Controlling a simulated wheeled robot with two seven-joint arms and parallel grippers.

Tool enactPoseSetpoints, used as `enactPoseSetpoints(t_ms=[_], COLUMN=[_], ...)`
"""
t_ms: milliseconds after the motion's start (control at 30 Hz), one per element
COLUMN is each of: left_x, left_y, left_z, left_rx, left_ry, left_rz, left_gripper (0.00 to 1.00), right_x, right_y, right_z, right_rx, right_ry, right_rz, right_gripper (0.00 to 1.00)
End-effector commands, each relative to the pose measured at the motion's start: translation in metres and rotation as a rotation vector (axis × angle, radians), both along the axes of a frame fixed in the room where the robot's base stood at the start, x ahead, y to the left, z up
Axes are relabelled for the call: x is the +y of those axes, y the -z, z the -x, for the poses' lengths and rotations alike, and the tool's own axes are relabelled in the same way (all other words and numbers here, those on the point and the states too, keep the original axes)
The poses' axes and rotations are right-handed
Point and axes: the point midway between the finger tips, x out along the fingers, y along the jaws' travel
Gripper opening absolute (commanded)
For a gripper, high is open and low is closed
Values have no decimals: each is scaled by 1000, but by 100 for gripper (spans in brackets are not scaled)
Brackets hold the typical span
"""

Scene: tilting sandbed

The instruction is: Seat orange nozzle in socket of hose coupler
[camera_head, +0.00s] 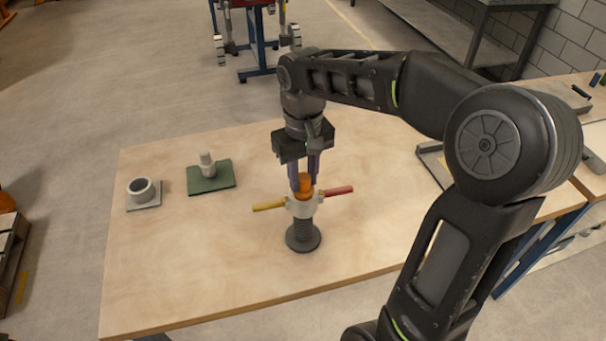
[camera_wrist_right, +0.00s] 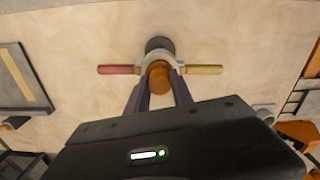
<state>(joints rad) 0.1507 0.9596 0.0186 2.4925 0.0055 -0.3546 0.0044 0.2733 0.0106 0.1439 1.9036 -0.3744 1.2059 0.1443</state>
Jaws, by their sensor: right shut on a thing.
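The hose coupler (camera_head: 303,211) stands upright on the wooden table on a dark ribbed base, with a yellow handle (camera_head: 269,206) on its left and a red handle (camera_head: 338,191) on its right in the head view. The orange nozzle (camera_head: 304,186) is at the coupler's top, between the fingers of my right gripper (camera_head: 304,178), which is shut on it from above. In the right wrist view the orange nozzle (camera_wrist_right: 159,80) overlaps the coupler's pale collar (camera_wrist_right: 157,57). How deep the nozzle sits in the socket is hidden. My left gripper is not in view.
A grey ring-shaped socket on a plate (camera_head: 143,193) and a green pad (camera_head: 211,177) with a pale fitting (camera_head: 207,162) on it lie to the left. A grey tray (camera_head: 434,162) is at the right, behind my arm. The table front is clear.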

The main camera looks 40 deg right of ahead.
Motion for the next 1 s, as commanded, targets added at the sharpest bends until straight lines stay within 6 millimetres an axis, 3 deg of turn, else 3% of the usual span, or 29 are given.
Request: enactPoseSetpoints(t_ms=[300,333,600,1000], left_x=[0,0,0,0], left_y=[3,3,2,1], left_z=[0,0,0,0], left_rx=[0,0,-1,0], left_ry=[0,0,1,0], left_rz=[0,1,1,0], left_gripper=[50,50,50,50], right_x=[0,0,0,0], right_y=[4,4,3,-6], right_z=[0,0,0,-1], right_rx=[-1,-1,-1,-4], right_ry=[1,1,1,1], right_rz=[0,0,0,1], right_gripper=[0,28,49,49])
